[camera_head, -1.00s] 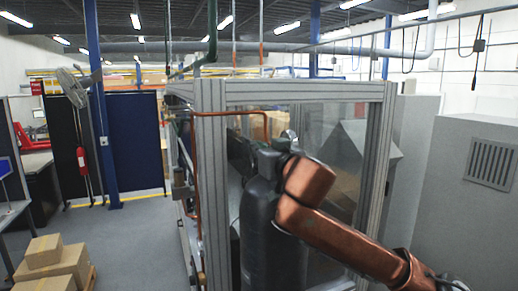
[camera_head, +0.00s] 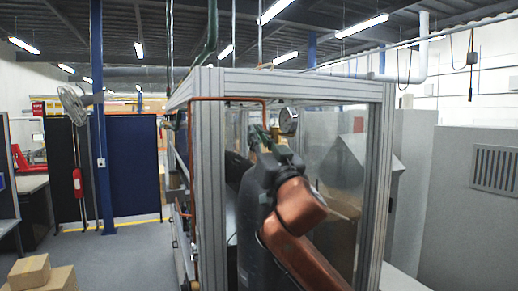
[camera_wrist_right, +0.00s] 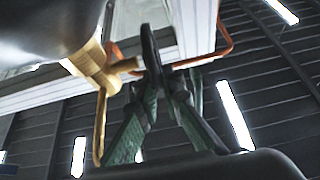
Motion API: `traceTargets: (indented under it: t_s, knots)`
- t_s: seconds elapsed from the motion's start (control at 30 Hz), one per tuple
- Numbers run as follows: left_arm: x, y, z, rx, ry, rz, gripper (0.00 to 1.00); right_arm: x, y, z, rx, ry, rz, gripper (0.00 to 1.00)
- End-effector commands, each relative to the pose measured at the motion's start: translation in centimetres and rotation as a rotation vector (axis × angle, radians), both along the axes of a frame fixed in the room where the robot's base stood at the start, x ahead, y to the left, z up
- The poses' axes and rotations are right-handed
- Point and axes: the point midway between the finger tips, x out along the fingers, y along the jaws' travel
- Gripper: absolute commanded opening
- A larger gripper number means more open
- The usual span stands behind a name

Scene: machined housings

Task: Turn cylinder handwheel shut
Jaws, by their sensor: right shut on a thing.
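In the right wrist view, a brass valve (camera_wrist_right: 98,70) joins the rounded cylinder (camera_wrist_right: 45,30). A dark, thin handwheel (camera_wrist_right: 149,62), seen nearly edge-on, is at the valve stem's end. My right gripper (camera_wrist_right: 160,90) is shut on the handwheel; the exact finger contact is hard to make out. My left gripper is out of view.
A grey-framed enclosure (camera_head: 300,80) with clear panels stands close behind the cylinder. A copper pipe (camera_head: 193,170) and a round gauge (camera_head: 289,120) are near the gripper. Cardboard boxes (camera_head: 45,275) sit at lower left.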

Motion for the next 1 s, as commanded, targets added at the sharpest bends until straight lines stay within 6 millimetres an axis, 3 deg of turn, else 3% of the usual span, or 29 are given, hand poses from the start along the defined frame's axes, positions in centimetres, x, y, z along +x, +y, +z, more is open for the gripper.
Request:
traceTargets:
  t_s: [0.03,0.3,0.8,0.83,1.0]
  knots:
    - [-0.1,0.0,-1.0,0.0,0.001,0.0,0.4,0.2,0.0,-0.8,0.009,-0.013,0.002,0.0]
    - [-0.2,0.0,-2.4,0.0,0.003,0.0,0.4,0.1,0.0,-0.7,0.031,-0.092,0.0,0.0]
    - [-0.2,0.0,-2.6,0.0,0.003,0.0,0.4,0.0,-0.1,-0.5,0.037,-0.11,0.0,0.0]
    - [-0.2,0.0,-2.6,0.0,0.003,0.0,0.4,0.0,-0.1,-0.5,0.037,-0.11,0.0,0.08]
    - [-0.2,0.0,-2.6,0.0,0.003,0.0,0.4,0.0,0.0,-0.5,0.037,-0.11,0.0,0.14]
